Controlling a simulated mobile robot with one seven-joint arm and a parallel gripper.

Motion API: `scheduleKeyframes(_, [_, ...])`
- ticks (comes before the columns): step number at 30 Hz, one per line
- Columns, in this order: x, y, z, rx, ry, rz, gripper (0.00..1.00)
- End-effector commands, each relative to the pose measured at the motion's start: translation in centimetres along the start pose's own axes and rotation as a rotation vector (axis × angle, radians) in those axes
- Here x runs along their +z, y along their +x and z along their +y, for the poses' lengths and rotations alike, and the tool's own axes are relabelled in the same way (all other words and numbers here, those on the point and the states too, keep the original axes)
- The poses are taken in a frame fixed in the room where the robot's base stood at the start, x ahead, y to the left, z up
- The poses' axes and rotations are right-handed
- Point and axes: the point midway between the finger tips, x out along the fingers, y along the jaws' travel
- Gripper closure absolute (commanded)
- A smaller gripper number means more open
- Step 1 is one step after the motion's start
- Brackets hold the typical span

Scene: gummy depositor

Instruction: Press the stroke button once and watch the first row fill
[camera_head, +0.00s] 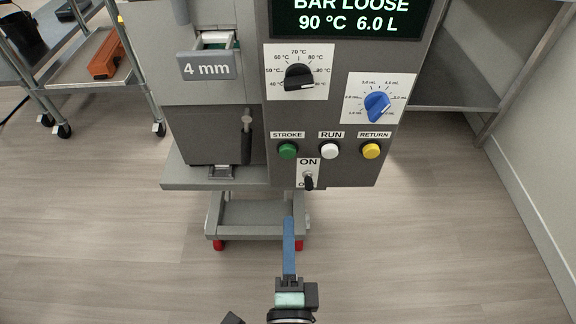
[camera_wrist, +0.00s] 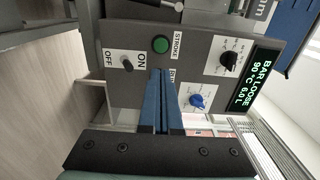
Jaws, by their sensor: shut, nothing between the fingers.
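The green stroke button (camera_head: 288,151) sits on the grey control panel under the STROKE label, left of the white run button (camera_head: 330,151) and yellow return button (camera_head: 371,151). In the wrist view the stroke button (camera_wrist: 160,44) shows just beyond my fingertips. My gripper (camera_head: 289,219), with long blue fingers, is shut and empty, below the panel in the head view; it also shows in the wrist view (camera_wrist: 160,72). It appears apart from the button. The fingers hide the run button in the wrist view. The display (camera_head: 350,16) reads BAR LOOSE, 90 °C, 6.0 L.
An ON/OFF switch (camera_head: 308,180) sits just below the stroke button. A black temperature knob (camera_head: 299,77) and a blue volume knob (camera_head: 377,106) are above. A drawer marked 4 mm (camera_head: 207,66) is at left. A cart (camera_head: 100,65) stands at far left.

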Motion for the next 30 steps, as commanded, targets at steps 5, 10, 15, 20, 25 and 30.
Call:
scheduleKeyframes(5, [0.0, 0.2, -0.1, -0.001, -0.002, 0.0, 1.0])
scheduleKeyframes(10, [0.0, 1.5, -0.1, -0.004, -0.002, 0.001, 1.0])
scheduleKeyframes(15, [0.0, 4.2, -0.1, -0.006, -0.002, 0.001, 1.0])
scheduleKeyframes(20, [0.0, 7.0, -0.1, -0.005, -0.003, 0.001, 1.0])
scheduleKeyframes(25, [-0.1, 10.0, -0.2, -0.005, -0.004, 0.002, 1.0])
scheduleKeyframes(30, [-0.1, 12.4, -0.1, -0.003, -0.005, 0.001, 1.0])
